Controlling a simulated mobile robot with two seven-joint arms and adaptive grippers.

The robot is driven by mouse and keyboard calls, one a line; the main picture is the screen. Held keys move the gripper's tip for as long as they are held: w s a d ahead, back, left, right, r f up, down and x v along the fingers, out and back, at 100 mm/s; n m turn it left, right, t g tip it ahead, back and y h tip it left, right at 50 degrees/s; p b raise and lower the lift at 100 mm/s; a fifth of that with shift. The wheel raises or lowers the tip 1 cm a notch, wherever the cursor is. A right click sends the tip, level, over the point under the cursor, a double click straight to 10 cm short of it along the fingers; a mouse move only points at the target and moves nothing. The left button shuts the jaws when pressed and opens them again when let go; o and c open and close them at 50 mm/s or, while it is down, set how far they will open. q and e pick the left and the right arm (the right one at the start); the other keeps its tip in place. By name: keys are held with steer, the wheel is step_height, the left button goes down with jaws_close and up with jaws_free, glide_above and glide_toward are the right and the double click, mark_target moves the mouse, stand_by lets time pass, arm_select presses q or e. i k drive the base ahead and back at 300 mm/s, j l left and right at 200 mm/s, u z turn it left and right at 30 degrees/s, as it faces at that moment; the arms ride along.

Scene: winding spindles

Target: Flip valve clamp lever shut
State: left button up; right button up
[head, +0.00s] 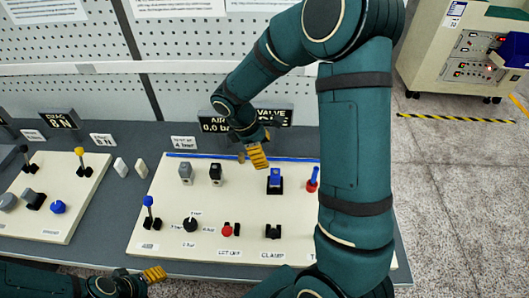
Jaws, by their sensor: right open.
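The cream control panel (170,230) lies on the grey bench. A small black fitting (272,231) sits above a label reading "CLAMP" at its front edge. A blue block on a black base (275,180) stands behind it. A blue lever with a red lower part (313,180) stands beside my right arm. I cannot tell which of these is the valve clamp lever. My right gripper (258,156), with yellow fingers, is open and empty above the panel's back part, left of the blue block. My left gripper (154,274) is at the panel's front left edge; its jaws are unclear.
The panel also carries a grey switch (185,173), a black switch (215,174), a blue-topped lever (149,212), a black knob (190,224) and a red button (227,230). A display sign (275,115) stands behind, partly hidden. My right arm covers the panel's right part.

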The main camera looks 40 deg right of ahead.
mark_target(273, 233)
steer(key=k, duration=1)
